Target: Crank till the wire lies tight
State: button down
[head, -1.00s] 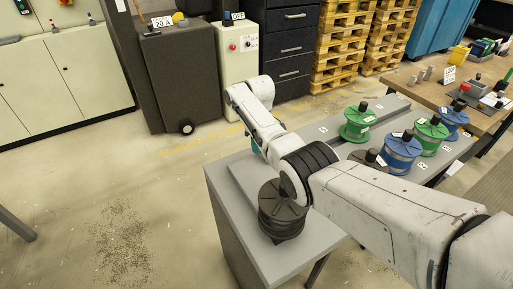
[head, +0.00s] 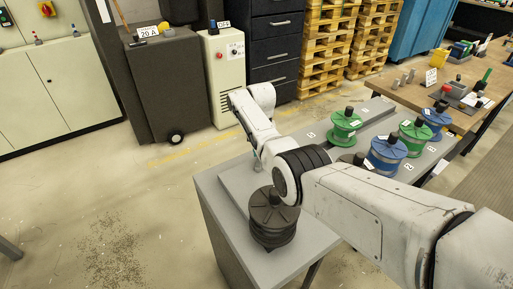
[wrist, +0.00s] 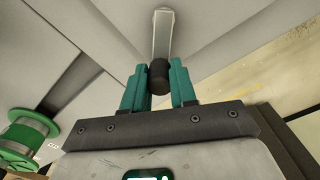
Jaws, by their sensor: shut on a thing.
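In the wrist view the teal fingers of my gripper (wrist: 158,88) stand on both sides of a black knob (wrist: 158,74) and are shut on it. The knob sits at the end of a light grey crank arm (wrist: 163,34) that runs away from the fingers. In the head view my gripper is mostly hidden behind my arm, over the left part of the grey bench (head: 318,241). No wire can be made out clearly in either view, so its tightness cannot be told.
A dark ribbed spool (head: 273,222) stands at the bench's near end. Green spools (head: 343,126) and blue spools (head: 386,153) stand along its right part. A wooden table (head: 430,92) with small items is at the right. Open floor (head: 110,190) lies to the left.

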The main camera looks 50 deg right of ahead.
jog(key=m, duration=0.1)
jog(key=s+m+p, duration=0.1)
jog(key=m, duration=0.1)
jog(key=s+m+p, duration=0.1)
jog(key=shift+d+r+m, duration=0.15)
jog(key=shift+d+m, duration=0.15)
jog(key=shift+d, duration=0.05)
jog(key=shift+s+m+p, duration=0.5)
jog(key=shift+m+p, duration=0.05)
jog(key=shift+m, duration=0.65)
jog(key=shift+s+m+p, duration=0.45)
jog(key=shift+m+p, duration=0.05)
jog(key=shift+m, duration=0.7)
jog(key=shift+a, duration=0.1)
jog(key=c, duration=0.9)
grip_release()
notch_tip(320, 180, up, 11)
jog(key=shift+f+b, duration=0.2)
jog(key=shift+b, duration=0.1)
